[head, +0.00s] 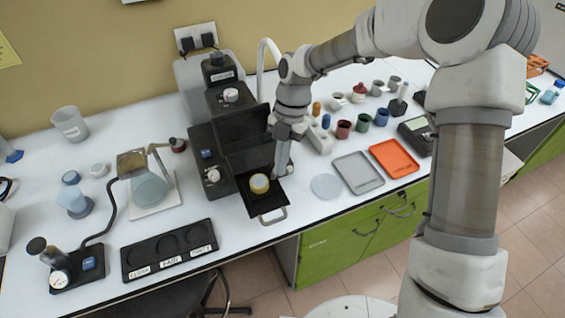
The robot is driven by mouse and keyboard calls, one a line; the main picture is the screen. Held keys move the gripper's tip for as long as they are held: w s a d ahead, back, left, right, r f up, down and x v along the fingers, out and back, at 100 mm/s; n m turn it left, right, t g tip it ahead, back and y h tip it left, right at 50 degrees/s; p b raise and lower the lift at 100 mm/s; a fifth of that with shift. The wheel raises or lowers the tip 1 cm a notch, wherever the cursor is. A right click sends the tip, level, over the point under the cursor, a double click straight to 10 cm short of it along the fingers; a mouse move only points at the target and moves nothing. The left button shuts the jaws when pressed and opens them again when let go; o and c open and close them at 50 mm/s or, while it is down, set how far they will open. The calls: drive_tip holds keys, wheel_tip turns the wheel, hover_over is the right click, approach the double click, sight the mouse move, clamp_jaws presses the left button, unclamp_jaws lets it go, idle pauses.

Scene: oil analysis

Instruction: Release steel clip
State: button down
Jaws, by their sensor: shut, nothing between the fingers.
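My gripper (282,168) points down over the right side of the black instrument's pulled-out tray (266,205). Its fingers are shut, with nothing seen between them. Whether the fingertips touch the tray cannot be told.
The black instrument (213,145) stands behind and left of the tray. A grey tray (358,172) and an orange tray (393,158) lie to the right, near a clear round disc (326,186). Several small cups stand behind them. A black labelled rack (169,250) lies front left.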

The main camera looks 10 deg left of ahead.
drive_tip(key=v, duration=1.7)
drive_tip(key=shift+r, duration=0.2)
drive_tip(key=shift+d, duration=0.1)
